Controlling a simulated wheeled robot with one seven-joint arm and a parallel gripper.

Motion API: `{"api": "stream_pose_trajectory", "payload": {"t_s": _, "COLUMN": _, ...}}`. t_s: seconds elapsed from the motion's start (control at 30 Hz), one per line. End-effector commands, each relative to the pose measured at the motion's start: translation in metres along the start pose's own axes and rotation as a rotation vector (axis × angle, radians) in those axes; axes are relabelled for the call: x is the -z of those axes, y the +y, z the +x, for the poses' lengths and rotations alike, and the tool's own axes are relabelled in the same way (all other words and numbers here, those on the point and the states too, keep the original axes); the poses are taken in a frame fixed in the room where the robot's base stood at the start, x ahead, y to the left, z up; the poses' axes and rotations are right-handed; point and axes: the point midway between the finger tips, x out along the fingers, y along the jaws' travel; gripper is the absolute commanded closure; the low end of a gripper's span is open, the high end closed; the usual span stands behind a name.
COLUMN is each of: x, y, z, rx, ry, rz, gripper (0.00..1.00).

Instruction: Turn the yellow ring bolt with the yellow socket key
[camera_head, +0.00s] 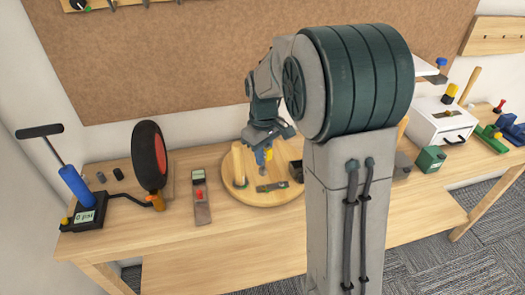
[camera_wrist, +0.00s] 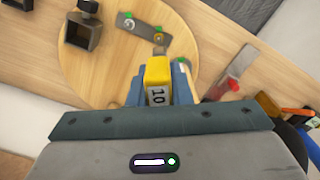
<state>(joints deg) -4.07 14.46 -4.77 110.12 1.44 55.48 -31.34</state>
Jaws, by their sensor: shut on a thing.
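The yellow socket key (camera_wrist: 158,72), marked 10, is in my gripper (camera_wrist: 160,88), between its blue fingers. In the head view, my gripper (camera_head: 263,154) points down over a round wooden board (camera_head: 270,200), with a little of the key showing. A grey metal plate (camera_wrist: 143,34) with green-marked bolts lies on the board, just beyond the key in the wrist view; it also shows in the head view (camera_head: 272,187). I cannot make out the yellow ring bolt; the key and gripper hide part of the board. Contact between the key's lower end and anything below cannot be seen.
A wooden post (camera_head: 238,165) stands on the board, left of my gripper. A dark open block (camera_wrist: 82,33) sits at the board's edge. A grey strip with a red part (camera_head: 201,201), a wheel (camera_head: 150,156) and a blue pump (camera_head: 77,187) stand to the left on the bench.

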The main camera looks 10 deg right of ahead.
Motion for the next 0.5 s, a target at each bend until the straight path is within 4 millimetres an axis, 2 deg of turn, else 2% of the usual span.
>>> {"api": "stream_pose_trajectory", "payload": {"t_s": 0.2, "x": -0.003, "y": 0.001, "z": 0.0, "rx": 0.0, "ry": 0.001, "rz": 0.004, "gripper": 1.0}}
{"api": "stream_pose_trajectory", "payload": {"t_s": 0.5, "x": -0.002, "y": -0.001, "z": 0.016, "rx": 0.0, "ry": 0.0, "rz": 0.0, "gripper": 1.0}}
